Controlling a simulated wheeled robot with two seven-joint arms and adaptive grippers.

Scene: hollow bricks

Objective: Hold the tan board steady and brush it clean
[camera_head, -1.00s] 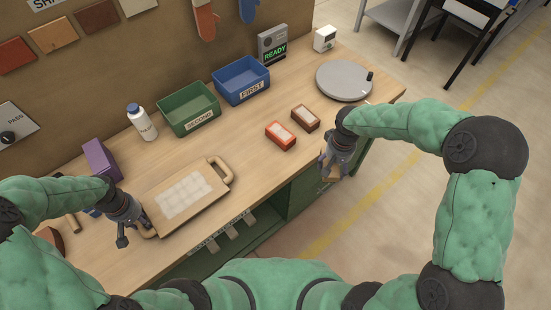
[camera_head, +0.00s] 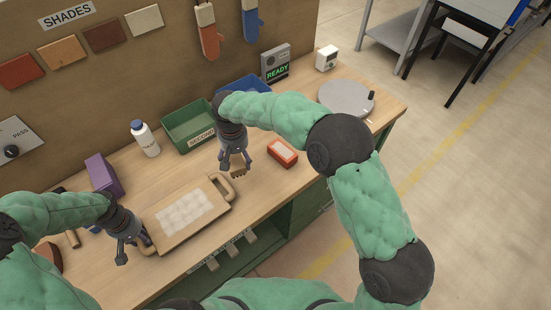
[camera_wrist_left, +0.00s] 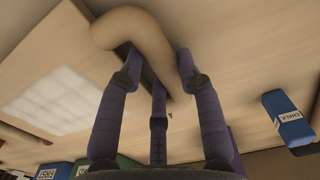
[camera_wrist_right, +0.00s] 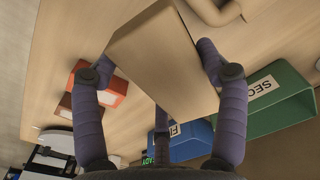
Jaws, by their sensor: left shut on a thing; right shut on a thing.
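The tan board (camera_head: 205,226) lies flat on the bench with a whitish patch (camera_head: 185,212) on its top. It has a looped handle at each end. My left gripper (camera_head: 134,242) is shut on the near-left handle, which also shows between the fingers in the left wrist view (camera_wrist_left: 135,32). My right gripper (camera_head: 235,158) is shut on a tan block-shaped brush (camera_head: 238,168), held beside the board's right handle (camera_head: 224,186). In the right wrist view the brush (camera_wrist_right: 160,60) fills the space between the fingers; its bristle side is hard to make out.
A red brush-like block (camera_head: 282,152) stands right of my right gripper; a darker one (camera_wrist_right: 64,106) is beside it. Green (camera_head: 186,128) and blue (camera_head: 246,84) bins, a white bottle (camera_head: 145,140) and a purple box (camera_head: 103,174) line the back. A grey turntable (camera_head: 346,98) is far right.

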